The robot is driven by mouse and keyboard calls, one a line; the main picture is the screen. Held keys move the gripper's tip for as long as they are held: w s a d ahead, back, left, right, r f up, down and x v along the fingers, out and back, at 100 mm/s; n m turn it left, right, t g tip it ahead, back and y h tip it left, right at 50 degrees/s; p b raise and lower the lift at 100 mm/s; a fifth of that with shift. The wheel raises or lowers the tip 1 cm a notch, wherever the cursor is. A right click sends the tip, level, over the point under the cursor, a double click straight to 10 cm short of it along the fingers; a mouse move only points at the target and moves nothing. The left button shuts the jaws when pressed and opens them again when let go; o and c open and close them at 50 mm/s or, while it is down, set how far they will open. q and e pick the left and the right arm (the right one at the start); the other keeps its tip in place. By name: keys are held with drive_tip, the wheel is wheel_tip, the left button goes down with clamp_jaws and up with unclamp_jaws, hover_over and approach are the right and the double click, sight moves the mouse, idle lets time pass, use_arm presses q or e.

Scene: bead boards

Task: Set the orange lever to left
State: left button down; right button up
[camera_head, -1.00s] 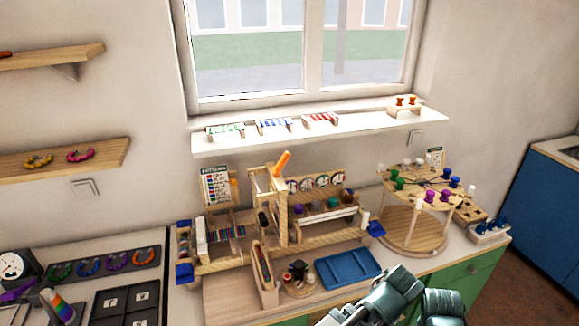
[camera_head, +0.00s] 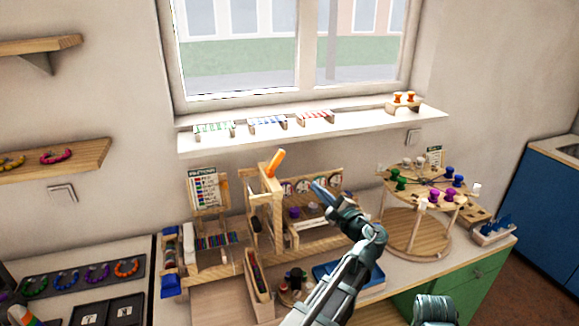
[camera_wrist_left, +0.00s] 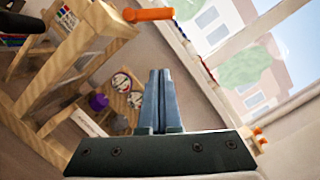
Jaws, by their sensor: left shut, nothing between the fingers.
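The orange lever (camera_head: 273,163) stands on top of the wooden post of the bead frame (camera_head: 262,205), tilted to the upper right. My left gripper (camera_head: 316,184) is to the right of the lever, apart from it, in front of the row of round dials. Its fingers are shut and empty. In the left wrist view the orange lever (camera_wrist_left: 150,14) lies at the top, just above and left of the shut fingertips (camera_wrist_left: 160,72).
A round wooden stand with coloured spools (camera_head: 418,245) is to the right. A blue tray (camera_head: 325,272) lies partly behind my left arm. A pattern card (camera_head: 203,187) stands left of the post. The white window shelf (camera_head: 350,128) runs above and behind.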

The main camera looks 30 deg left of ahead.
sight(275, 163)
use_arm(q)
drive_tip(key=shift+w+r, duration=0.2)
drive_tip(key=shift+r, duration=0.2)
drive_tip(key=shift+a, duration=0.15)
drive_tip(key=w+a+r+p, duration=0.2)
drive_tip(key=a+r+p, duration=0.1)
drive_tip(key=a, duration=0.7)
drive_tip(key=shift+w+a+r+p, duration=0.15)
drive_tip(key=shift+a+r+p, duration=0.15)
drive_tip(key=shift+p, duration=0.05)
drive_tip(key=shift+r, duration=0.1)
drive_tip(key=shift+a+r+p, duration=0.1)
drive_tip(key=shift+r+p, duration=0.05)
drive_tip(key=shift+p, duration=0.2)
